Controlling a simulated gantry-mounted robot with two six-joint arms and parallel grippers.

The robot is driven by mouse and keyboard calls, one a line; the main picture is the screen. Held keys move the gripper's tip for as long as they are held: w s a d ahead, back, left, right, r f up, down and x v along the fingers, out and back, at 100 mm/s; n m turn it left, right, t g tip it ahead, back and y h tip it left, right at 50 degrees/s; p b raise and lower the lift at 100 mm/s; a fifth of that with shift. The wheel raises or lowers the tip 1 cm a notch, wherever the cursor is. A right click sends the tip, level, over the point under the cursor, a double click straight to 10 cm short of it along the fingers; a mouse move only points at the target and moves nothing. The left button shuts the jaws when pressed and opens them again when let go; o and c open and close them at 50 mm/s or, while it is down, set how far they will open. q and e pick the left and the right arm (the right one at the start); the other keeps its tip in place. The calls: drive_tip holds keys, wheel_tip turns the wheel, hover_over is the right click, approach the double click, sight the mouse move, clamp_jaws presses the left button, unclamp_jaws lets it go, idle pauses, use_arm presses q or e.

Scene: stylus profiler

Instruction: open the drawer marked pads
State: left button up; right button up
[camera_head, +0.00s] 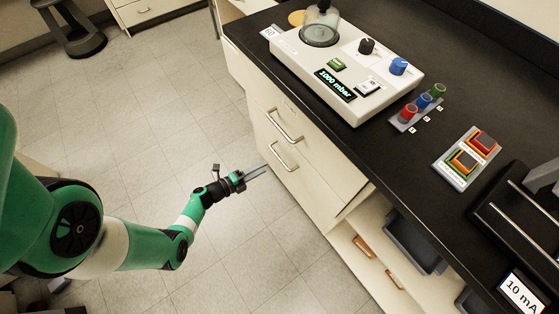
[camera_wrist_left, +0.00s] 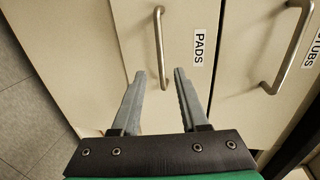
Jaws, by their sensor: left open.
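The drawer marked PADS (camera_wrist_left: 190,92) shows in the left wrist view, its black-lettered label beside a silver bar handle (camera_wrist_left: 160,45). In the head view it is the lower drawer front, with its handle (camera_head: 283,158) facing the aisle, and it looks shut. My left gripper (camera_head: 268,170) is open and empty, its fingertips just short of the cabinet face near that handle. In the left wrist view its two fingers (camera_wrist_left: 158,80) point towards the drawer front, with the handle ahead between the finger lines. My right gripper is out of view.
The drawer marked STUBS (camera_wrist_left: 262,110), with its own handle (camera_wrist_left: 290,50), is directly above. The dark counter (camera_head: 330,130) overhangs, carrying a white pump unit (camera_head: 345,65). Open shelves with trays (camera_head: 415,245) lie to the right. The floor (camera_head: 235,230) before the cabinet is clear.

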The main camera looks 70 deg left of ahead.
sight(280, 159)
use_arm(q)
drive_tip(key=b+x, duration=0.3)
drive_tip(key=x, duration=0.5)
drive_tip(key=shift+w+f+b, duration=0.2)
drive_tip(key=shift+w+b, duration=0.15)
drive_tip(key=shift+w+a, duration=0.15)
drive_tip(key=shift+w, duration=0.15)
drive_tip(key=shift+r, duration=0.1)
clamp_jaws()
idle(0.5)
